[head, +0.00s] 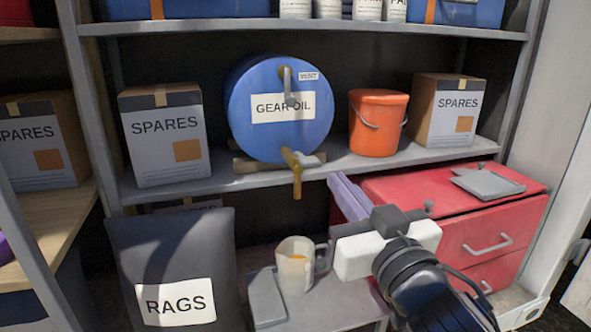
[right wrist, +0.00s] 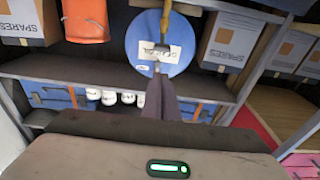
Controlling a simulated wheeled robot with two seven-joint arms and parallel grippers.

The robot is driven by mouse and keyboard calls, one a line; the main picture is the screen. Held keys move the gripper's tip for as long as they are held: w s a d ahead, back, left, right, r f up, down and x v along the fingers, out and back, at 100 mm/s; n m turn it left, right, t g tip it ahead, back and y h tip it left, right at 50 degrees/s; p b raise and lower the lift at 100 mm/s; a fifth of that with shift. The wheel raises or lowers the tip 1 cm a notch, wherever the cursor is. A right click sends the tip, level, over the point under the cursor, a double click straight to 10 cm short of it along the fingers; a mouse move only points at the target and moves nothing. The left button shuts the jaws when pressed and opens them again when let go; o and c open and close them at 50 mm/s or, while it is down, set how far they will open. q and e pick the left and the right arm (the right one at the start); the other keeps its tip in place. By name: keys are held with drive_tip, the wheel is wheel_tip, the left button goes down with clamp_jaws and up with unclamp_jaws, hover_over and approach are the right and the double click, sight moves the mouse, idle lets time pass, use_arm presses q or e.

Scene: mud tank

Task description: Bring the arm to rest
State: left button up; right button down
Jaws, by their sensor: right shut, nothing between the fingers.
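My right gripper (head: 347,196) reaches in from the lower right in the head view. Its two purple-grey fingers are together and empty, pointing up and left below the shelf with the drum. In the right wrist view the shut fingers (right wrist: 158,95) show in front of the blue drum (right wrist: 160,45), which appears upside down. My left gripper is in neither view. A pale mug (head: 291,268) with something orange inside stands on a low grey surface, left of my gripper and apart from it. The blue gear oil drum (head: 270,135) lies on the shelf, its brass tap (head: 296,178) pointing down.
An orange bucket (head: 376,122) and spares boxes (head: 165,140) flank the drum. A red drawer cabinet (head: 470,225) stands behind and right of my gripper. A dark rags container (head: 172,245) stands at left. A metal shelf upright (head: 85,100) rises at left.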

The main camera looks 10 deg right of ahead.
drive_tip(key=s+a+f+n+g+y+p, duration=0.1)
drive_tip(key=s+f+g, duration=0.15)
drive_tip(key=f, duration=1.05)
drive_tip(key=s+a+f+n+g+y+p, duration=0.15)
drive_tip(key=f+g, duration=0.25)
drive_tip(key=f, duration=0.9)
drive_tip(key=s+f+g+p, duration=0.1)
drive_tip(key=s+f+g, duration=0.3)
drive_tip(key=s+f, duration=1.3)
drive_tip(key=shift+s+a+f+m+h+p, duration=0.15)
drive_tip(key=shift+a+f+m+h+p, duration=0.25)
drive_tip(key=shift+f, duration=0.4)
drive_tip(key=shift+d, duration=0.1)
